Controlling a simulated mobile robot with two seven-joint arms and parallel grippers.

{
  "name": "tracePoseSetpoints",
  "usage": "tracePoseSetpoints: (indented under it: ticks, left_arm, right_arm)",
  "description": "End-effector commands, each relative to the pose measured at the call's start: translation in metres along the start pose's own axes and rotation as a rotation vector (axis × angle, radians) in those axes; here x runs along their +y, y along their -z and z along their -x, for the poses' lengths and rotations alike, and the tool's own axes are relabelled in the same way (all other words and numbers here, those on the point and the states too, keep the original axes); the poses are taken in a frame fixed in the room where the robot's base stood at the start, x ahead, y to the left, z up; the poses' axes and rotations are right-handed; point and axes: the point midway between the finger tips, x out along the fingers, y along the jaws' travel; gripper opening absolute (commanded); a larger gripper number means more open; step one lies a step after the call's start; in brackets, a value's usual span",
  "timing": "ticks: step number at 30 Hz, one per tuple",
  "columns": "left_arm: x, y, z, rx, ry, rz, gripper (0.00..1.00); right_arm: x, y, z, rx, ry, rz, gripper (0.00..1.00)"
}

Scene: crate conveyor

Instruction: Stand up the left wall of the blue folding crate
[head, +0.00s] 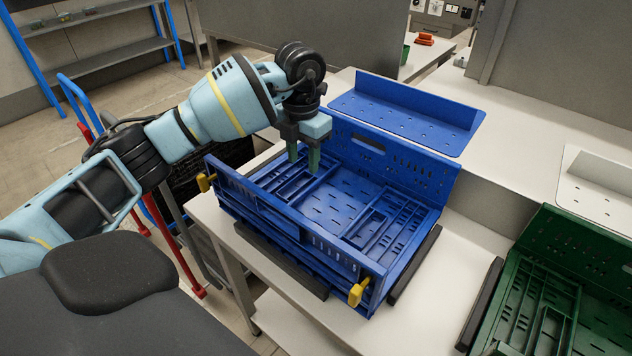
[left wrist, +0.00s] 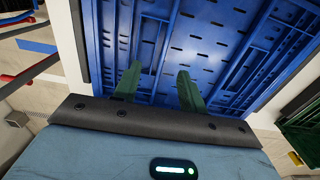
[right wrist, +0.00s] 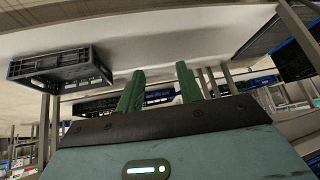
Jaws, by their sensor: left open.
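The blue folding crate (head: 285,228) sits on the light bench, its far and near long walls upright. Yellow latches (head: 358,292) show at both ends of the near wall. The left wall (head: 281,187) lies folded flat inside, at the left end; the right wall (head: 385,222) also lies flat. My left gripper (head: 305,163) points down over the left wall, open and empty; whether its tips touch it I cannot tell. Its fingers also show against the crate's blue inside in the left wrist view (left wrist: 158,88). My right gripper (right wrist: 159,80) is open and empty, away from the crate.
A blue perforated shelf (head: 405,120) is behind the crate. A green crate (head: 570,250) is at the right. Dark rails (head: 415,264) flank the blue crate. A red and blue hand truck (head: 160,230) stands left of the bench. The right wrist view shows distant dark crates (right wrist: 60,66).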

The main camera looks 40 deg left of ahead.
Motion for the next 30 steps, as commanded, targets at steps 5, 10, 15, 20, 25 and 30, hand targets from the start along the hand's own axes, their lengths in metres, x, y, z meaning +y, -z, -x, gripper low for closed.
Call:
tracePoseSetpoints:
  ticks: [5, 10, 15, 20, 25, 30]
  left_arm:
    - [0.0, 0.0, 0.0, -0.001, -0.001, 0.001, 0.42]
    - [0.0, 0.0, -0.015, 0.002, 0.0, 0.0, 0.42]
    - [-0.001, 0.001, -0.041, 0.002, 0.001, 0.0, 0.42]
    - [-0.001, 0.0, -0.062, 0.002, 0.001, 0.0, 0.42]
    - [-0.001, 0.0, -0.074, 0.0, 0.001, -0.001, 0.42]
    - [-0.001, 0.0, -0.077, -0.001, 0.001, -0.001, 0.42]
  right_arm:
    - [-0.002, -0.007, 0.004, -0.014, 0.002, -0.002, 0.36]
    - [-0.002, -0.014, 0.006, -0.029, 0.004, -0.001, 0.36]
    - [-0.002, -0.015, 0.006, -0.029, 0.004, 0.001, 0.36]
    - [-0.001, -0.013, 0.004, -0.024, 0.004, 0.002, 0.36]
    - [-0.001, -0.012, 0.003, -0.021, 0.004, 0.003, 0.36]
    - [-0.001, -0.011, 0.003, -0.02, 0.003, 0.003, 0.36]
